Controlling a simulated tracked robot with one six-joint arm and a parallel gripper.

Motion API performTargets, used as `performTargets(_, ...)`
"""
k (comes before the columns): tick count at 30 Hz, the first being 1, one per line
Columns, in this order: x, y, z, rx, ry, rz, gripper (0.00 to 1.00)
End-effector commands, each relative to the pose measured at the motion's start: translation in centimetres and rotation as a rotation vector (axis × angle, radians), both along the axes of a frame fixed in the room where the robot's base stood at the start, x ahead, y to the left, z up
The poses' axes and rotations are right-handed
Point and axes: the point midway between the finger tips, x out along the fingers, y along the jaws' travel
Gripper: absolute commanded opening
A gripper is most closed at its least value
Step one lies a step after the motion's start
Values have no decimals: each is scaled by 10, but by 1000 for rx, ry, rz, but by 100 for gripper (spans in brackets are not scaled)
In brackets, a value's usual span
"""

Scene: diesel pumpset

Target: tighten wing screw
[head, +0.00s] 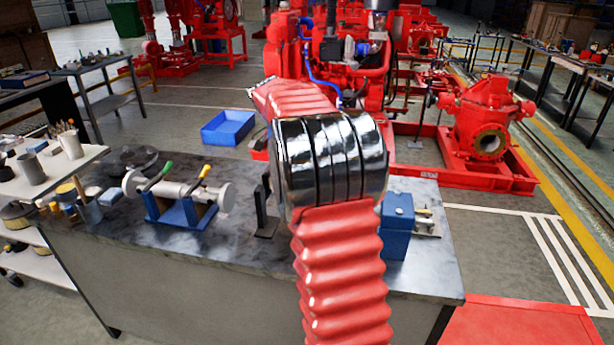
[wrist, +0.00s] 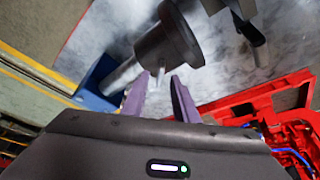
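My gripper (wrist: 161,82) shows in the wrist view with two purple fingers standing apart. Its tips are at a grey stepped cylindrical part (wrist: 170,42); a small grey stub of that part shows between the tips, and I cannot tell whether they touch it. The stub may be the wing screw, but its wings are not clear. The grey part lies by a blue block (wrist: 95,80), which also shows in the head view (head: 397,225). A small metal fitting (head: 427,222) sits right of the blue block.
On the bench (head: 225,255), a black upright bracket (head: 264,208) stands left of my arm. Further left, a grey shaft (head: 180,192) rests on blue supports with green and yellow handled clamps. A blue bin (head: 228,128) and red pumps (head: 486,120) stand behind on the floor.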

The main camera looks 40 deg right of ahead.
Motion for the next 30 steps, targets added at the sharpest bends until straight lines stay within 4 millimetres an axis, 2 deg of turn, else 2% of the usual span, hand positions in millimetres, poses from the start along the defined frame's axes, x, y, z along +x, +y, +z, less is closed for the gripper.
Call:
performTargets(18, 8, 40, 95, 0, -2, 2, 27)
performTargets(24, 9, 47, 112, 1, 1, 2, 27)
performTargets(30, 9, 48, 114, 1, 0, 1, 27)
